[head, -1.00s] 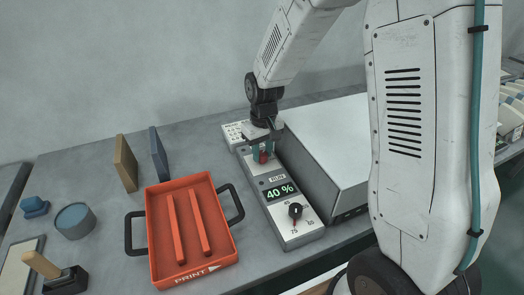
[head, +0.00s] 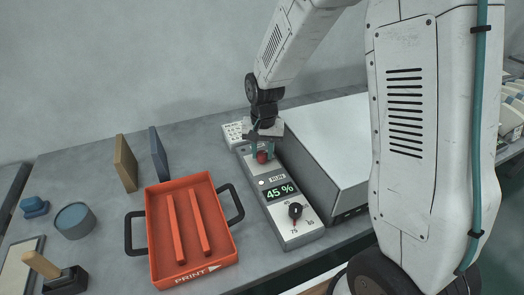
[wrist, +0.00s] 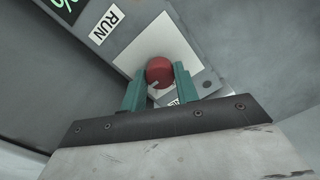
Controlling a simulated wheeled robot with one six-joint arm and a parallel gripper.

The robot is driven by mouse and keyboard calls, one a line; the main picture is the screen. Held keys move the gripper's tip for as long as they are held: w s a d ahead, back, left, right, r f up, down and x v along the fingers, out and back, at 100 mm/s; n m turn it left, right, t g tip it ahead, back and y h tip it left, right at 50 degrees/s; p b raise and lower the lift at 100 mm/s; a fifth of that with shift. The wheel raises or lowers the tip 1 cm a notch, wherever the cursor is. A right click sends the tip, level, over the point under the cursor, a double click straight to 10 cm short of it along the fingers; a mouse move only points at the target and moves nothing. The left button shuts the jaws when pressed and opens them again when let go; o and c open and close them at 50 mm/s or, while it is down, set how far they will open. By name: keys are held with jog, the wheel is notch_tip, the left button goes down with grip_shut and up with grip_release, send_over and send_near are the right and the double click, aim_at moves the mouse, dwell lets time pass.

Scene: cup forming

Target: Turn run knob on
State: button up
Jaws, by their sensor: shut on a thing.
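The red run knob (head: 262,157) sits on the grey control panel (head: 297,233), above the RUN label. In the wrist view the red knob (wrist: 159,72) lies between the two green fingertips, with a small pale mark on its lower side. My gripper (head: 263,150) is over the panel's far end and shut on the knob; it also shows in the wrist view (wrist: 158,84). The panel's display (head: 280,191) reads 45 %. A black dial (head: 295,210) is at the panel's near end. A small light beside the RUN label looks white.
An orange tray (head: 158,235) marked PRINT, with two ridges and black handles, stands left of the panel. A grey box (head: 325,150) stands close on the right. Two upright boards (head: 126,164) stand at the back left.

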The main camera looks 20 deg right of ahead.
aim_at(263, 153)
dwell(0.4)
jog(key=o, duration=1)
jog(key=shift+c, duration=0.2)
notch_tip(263, 153, up, 8)
jog(key=shift+d+f, duration=0.1)
jog(key=s+r+n, duration=0.1)
jog(key=s+r, duration=0.3)
jog(key=s, duration=0.5)
jog(key=s+d+r+n+t, duration=0.1)
jog(key=s+r, duration=0.3)
jog(key=s, duration=0.5)
jog(key=s+d+r+n, duration=0.1)
jog(key=s+r+n, duration=0.2)
jog(key=s, duration=0.7)
jog(key=shift+d+r, duration=0.25)
jog(key=shift+r, duration=0.7)
